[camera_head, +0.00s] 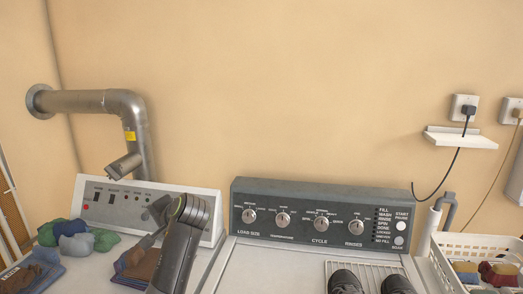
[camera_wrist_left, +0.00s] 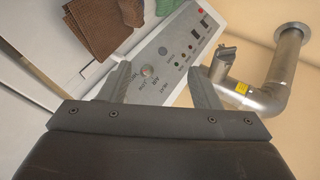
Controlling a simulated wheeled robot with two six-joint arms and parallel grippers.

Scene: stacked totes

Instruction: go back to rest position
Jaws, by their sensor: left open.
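My left arm rises from the bottom of the head view, in front of the control panel of the left machine (camera_head: 110,203). My left gripper (camera_head: 151,226) is partly hidden by its own wrist there. In the left wrist view the two grey fingers of the left gripper (camera_wrist_left: 158,75) stand wide apart with nothing between them. Past them shows the white control panel (camera_wrist_left: 165,52) with its knobs. My right gripper is not in view.
Folded brown cloths (camera_head: 140,266) lie near the left arm, and several coloured cloths (camera_head: 75,237) lie at the left. A dark control panel (camera_head: 318,217), a wire rack (camera_head: 366,268) with dark shoes and a white basket (camera_head: 470,243) are to the right. A metal pipe (camera_head: 85,102) bends down behind.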

